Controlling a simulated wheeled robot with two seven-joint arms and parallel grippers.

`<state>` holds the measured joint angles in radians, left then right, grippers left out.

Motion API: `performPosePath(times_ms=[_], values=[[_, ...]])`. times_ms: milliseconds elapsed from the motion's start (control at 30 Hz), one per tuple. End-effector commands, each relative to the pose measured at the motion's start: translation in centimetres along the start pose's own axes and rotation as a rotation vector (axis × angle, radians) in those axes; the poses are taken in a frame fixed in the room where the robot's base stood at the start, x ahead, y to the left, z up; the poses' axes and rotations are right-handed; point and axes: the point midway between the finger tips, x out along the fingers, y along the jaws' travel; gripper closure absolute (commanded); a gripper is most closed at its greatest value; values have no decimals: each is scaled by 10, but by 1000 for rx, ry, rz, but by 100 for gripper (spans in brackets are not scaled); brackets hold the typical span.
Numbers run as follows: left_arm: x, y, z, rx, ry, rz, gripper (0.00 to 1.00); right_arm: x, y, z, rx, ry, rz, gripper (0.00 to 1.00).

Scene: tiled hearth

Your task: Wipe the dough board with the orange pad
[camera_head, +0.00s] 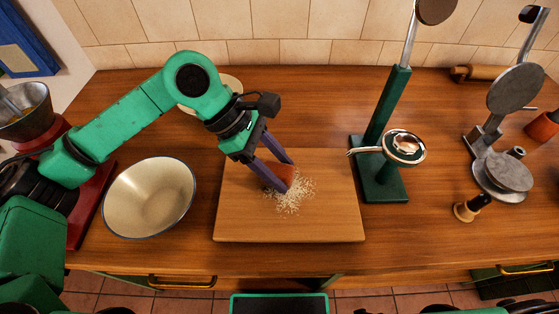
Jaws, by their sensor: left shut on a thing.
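The dough board (332,215) is a pale wooden board lying flat on the counter, in the middle of the head view. A patch of light crumbs (297,200) lies near its centre. My left gripper (279,181) is over the board and shut on the orange pad (283,174). The pad is at the left edge of the crumbs, partly hidden by the fingers. It looks to be at the board's surface, but I cannot tell whether it touches. My right gripper is not in view.
A cream bowl (150,197) stands left of the board. A green stand with a metal dish (404,147) stands close to the board's right side. A metal press (503,172) and a rolling pin (477,73) are farther right. A plate (229,82) lies behind my left arm.

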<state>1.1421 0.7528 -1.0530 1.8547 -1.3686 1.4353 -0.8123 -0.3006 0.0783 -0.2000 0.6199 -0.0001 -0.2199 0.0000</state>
Motion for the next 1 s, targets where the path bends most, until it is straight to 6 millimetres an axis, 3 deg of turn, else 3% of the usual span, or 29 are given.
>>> performPosePath(times_ms=[233,500,800,1000], values=[[8,-25,2,2,1,0,90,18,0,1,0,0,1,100],[10,-40,5,0,3,-4,90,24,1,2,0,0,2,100],[14,-71,11,1,6,-7,90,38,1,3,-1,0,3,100],[15,-72,17,1,5,-10,90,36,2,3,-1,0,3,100]])
